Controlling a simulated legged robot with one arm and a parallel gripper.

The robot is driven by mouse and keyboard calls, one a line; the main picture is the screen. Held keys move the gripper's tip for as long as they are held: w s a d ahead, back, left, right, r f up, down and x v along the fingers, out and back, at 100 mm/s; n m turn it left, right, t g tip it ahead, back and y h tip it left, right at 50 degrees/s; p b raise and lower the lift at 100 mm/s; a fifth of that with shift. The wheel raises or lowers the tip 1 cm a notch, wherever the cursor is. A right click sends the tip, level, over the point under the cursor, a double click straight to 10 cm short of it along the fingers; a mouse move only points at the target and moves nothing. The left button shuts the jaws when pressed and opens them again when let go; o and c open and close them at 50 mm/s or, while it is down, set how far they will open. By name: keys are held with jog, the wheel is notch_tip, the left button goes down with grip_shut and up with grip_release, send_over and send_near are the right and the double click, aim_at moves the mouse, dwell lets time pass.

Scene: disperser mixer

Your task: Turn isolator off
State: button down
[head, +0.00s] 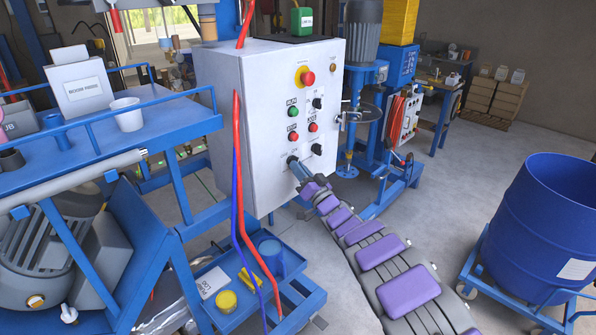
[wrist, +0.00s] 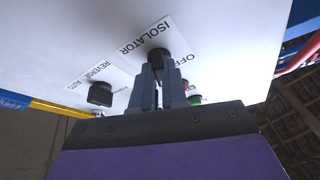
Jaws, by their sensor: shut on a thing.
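The white control cabinet (head: 222,95) stands in the middle of the head view, with buttons and knobs on its front. The isolator (wrist: 158,57) is a dark knob on a white label reading ISOLATOR and OFF in the wrist view. My gripper (wrist: 159,70) is shut on this knob, with one finger on each side. The fingers hide part of the knob, so I cannot tell its exact setting. In the head view my gripper (head: 294,163) reaches the lower left of the cabinet front, and the knob is mostly covered.
A black reverse/auto knob (wrist: 100,94) sits close beside my fingers. A red emergency stop (head: 307,78) is higher on the cabinet. Red and blue cables (head: 239,190) hang in front of the cabinet's left side. A blue drum (head: 545,220) stands right, with open floor between.

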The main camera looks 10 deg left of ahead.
jog(key=shift+w+d+n+g+y+b, duration=0.15)
jog(key=shift+n+g+y+b, duration=0.8)
jog(key=shift+n, duration=2.1)
jog(key=shift+w+d+n+g+y+b, duration=0.2)
jog(key=shift+n+g+y, duration=0.4)
jog(key=shift+n+g, duration=1.7)
jog(key=shift+w+d+n+g+y+b, duration=0.1)
jog(key=shift+n+g+y+b, duration=0.55)
jog(key=shift+n, duration=3.1)
jog(key=c, duration=1.2)
grip_release()
jog(key=shift+o, duration=0.2)
jog(key=p+v, duration=0.2)
jog(key=v, duration=1.5)
jog(key=shift+d+f+p, duration=0.2)
jog(key=shift+f+p, duration=0.1)
jog(key=shift+p, duration=0.1)
